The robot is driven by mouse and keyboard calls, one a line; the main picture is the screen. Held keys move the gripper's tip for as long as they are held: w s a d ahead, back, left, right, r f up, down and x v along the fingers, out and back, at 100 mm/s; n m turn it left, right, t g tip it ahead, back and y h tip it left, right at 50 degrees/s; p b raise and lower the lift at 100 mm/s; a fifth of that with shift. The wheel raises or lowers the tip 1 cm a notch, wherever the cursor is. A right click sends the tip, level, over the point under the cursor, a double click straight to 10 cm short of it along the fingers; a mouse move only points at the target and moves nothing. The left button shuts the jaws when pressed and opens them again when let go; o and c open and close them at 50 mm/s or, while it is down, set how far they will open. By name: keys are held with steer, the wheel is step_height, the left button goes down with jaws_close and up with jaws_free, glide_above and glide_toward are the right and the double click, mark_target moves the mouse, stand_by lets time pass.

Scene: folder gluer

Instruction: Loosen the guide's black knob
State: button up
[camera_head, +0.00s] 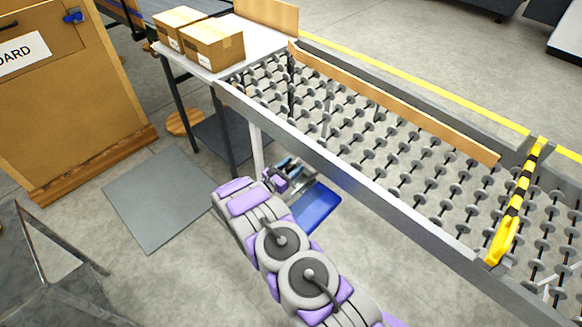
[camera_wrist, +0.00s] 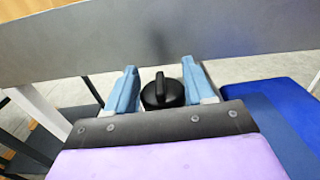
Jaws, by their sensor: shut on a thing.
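The black knob (camera_wrist: 162,93) shows in the wrist view between the two pale blue fingers of my gripper (camera_wrist: 159,80). It is round with a raised grip bar on top. My gripper is shut on it. A plain grey metal face (camera_wrist: 230,45) lies just beyond the fingertips. In the head view my gripper (camera_head: 291,170) is low at the near side of the conveyor, beside its grey side rail (camera_head: 330,163). The knob cannot be made out there. A long wooden guide board (camera_head: 400,102) runs along the far part of the rollers.
A blue bin or panel (camera_head: 316,208) lies below my gripper. Two cardboard boxes (camera_head: 213,45) sit on the table at the conveyor's left end. A yellow-and-black bar (camera_head: 517,200) crosses the rollers at right. A dark mat (camera_head: 160,198) lies on open floor.

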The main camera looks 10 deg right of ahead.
steer(key=shift+r+n+t+y+p, duration=0.15)
steer(key=shift+n+t+y+p, duration=0.15)
steer(key=shift+n+t+p, duration=0.15)
steer(key=shift+n+t+y+p, duration=0.35)
steer(key=shift+t+y+p, duration=0.15)
steer(key=shift+t, duration=0.05)
steer(key=shift+a, duration=0.1)
steer(key=o, duration=0.9)
steer(key=shift+w, duration=0.1)
steer(key=shift+o, duration=0.2)
steer(key=p+v, duration=0.2)
steer(key=v, duration=1.5)
steer(key=shift+a+p, duration=0.2)
steer(key=shift+p, duration=0.15)
steer(key=shift+o, duration=0.2)
